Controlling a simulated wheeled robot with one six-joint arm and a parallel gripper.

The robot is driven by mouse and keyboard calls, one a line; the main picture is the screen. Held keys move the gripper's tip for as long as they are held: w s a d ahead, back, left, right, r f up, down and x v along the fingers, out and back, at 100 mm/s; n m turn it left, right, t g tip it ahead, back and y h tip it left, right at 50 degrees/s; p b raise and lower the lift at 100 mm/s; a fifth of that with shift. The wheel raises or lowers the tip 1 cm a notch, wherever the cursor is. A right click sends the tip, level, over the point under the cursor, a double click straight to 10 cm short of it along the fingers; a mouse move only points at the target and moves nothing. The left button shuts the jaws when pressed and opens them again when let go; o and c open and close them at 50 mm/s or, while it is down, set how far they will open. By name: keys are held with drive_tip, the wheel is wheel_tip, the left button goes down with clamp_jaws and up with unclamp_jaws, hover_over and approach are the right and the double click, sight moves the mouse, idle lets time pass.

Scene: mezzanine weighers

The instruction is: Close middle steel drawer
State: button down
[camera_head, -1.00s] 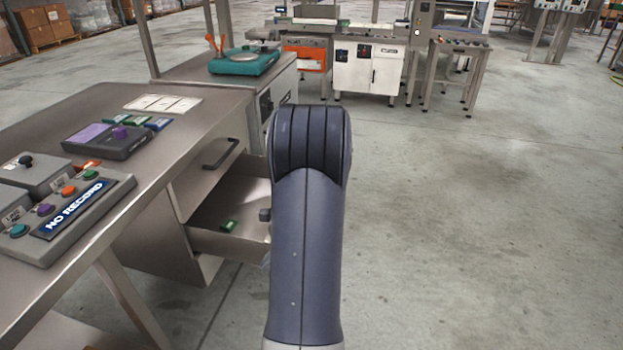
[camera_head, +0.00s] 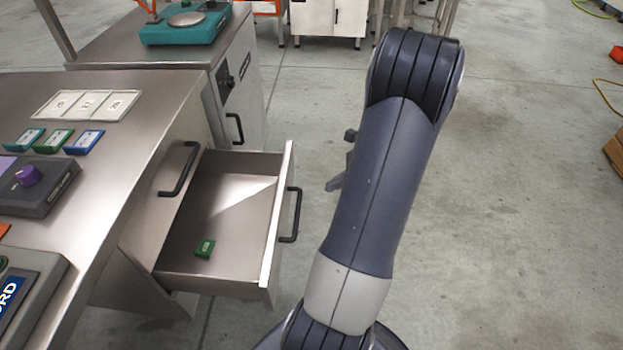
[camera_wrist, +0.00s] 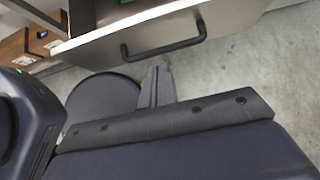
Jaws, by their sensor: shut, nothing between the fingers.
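The middle steel drawer (camera_head: 225,215) stands pulled out from under the bench in the head view, with a small green block (camera_head: 205,248) lying inside. Its black bar handle (camera_head: 291,215) is on the front panel facing right. My gripper (camera_head: 342,170) shows partly behind my arm, to the right of the drawer front and apart from it. In the wrist view, the drawer front with its handle (camera_wrist: 163,50) lies ahead of my shut, empty fingers (camera_wrist: 157,82). A gap seems to separate the fingertips from the handle.
The steel bench top (camera_head: 150,100) carries label cards (camera_head: 88,105), small coloured blocks and a control box (camera_head: 35,190). A closed drawer handle (camera_head: 179,169) sits above the open drawer. A teal scale (camera_head: 185,25) stands on the cabinet behind.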

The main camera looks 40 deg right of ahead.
drive_tip(key=b, duration=0.2)
approach(283, 205)
wheel_tip(283, 205, down, 3)
drive_tip(key=shift+w+a+f, duration=0.15)
drive_tip(key=shift+w+a, duration=0.95)
drive_tip(key=shift+a, duration=0.15)
drive_tip(key=shift+w+a, duration=0.3)
drive_tip(key=w+a, duration=1.5)
drive_tip(key=w, duration=0.3)
drive_tip(key=shift+a, duration=0.2)
